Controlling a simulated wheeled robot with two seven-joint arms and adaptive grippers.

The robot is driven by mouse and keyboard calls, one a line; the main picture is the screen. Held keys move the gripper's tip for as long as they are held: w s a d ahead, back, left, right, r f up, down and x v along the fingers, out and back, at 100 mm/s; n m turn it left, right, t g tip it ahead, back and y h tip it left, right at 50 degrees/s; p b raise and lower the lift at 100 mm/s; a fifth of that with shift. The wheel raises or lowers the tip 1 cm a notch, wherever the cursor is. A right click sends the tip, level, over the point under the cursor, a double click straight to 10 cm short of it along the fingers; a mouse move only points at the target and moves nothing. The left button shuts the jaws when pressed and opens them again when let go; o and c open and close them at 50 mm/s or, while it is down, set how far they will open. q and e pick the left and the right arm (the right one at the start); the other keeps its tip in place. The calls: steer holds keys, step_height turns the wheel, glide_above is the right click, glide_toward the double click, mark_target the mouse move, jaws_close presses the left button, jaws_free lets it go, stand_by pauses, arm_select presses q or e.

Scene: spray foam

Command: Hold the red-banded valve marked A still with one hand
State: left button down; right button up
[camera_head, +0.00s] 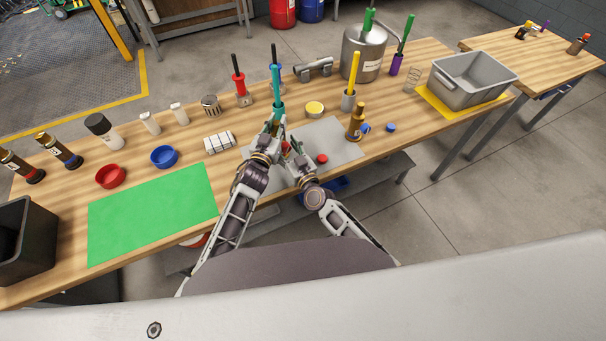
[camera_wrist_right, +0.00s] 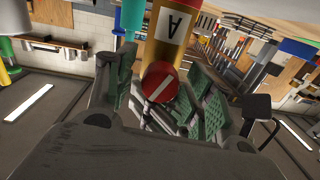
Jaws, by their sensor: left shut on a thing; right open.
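The red-banded valve marked A (camera_wrist_right: 175,30) is a brass cylinder with a white label in the right wrist view. Its round red end with a white bar (camera_wrist_right: 160,82) faces that camera. My right gripper (camera_head: 292,155) is open, with its green-padded fingers on either side of the valve's red end. In the head view the valve is mostly hidden by my grippers; only a bit of red (camera_head: 286,147) shows. The tool's lower end is hidden.
A red cap (camera_head: 321,159) lies on the grey mat (camera_head: 343,140). A brass valve (camera_head: 356,120) stands at the mat's right side, with blue caps (camera_head: 390,128) nearby. A white block (camera_head: 219,142) is to the left. The green mat (camera_head: 150,215) is bare.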

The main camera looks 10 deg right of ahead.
steer(key=shift+n, duration=1.2)
steer(key=s+d+m, duration=0.4)
steer(key=s+m, duration=0.7)
steer(key=m, duration=0.7)
steer(key=shift+s+d+f, duration=0.15)
steer(key=shift+s+f, duration=0.05)
steer(key=shift+s, duration=0.05)
stand_by(1.7)
stand_by(0.3)
steer(key=shift+w+d, duration=0.1)
steer(key=n, duration=1.1)
steer(key=n+y, duration=0.1)
steer(key=n, duration=0.5)
steer(key=shift+d+n, duration=0.25)
steer(key=shift+n, duration=0.05)
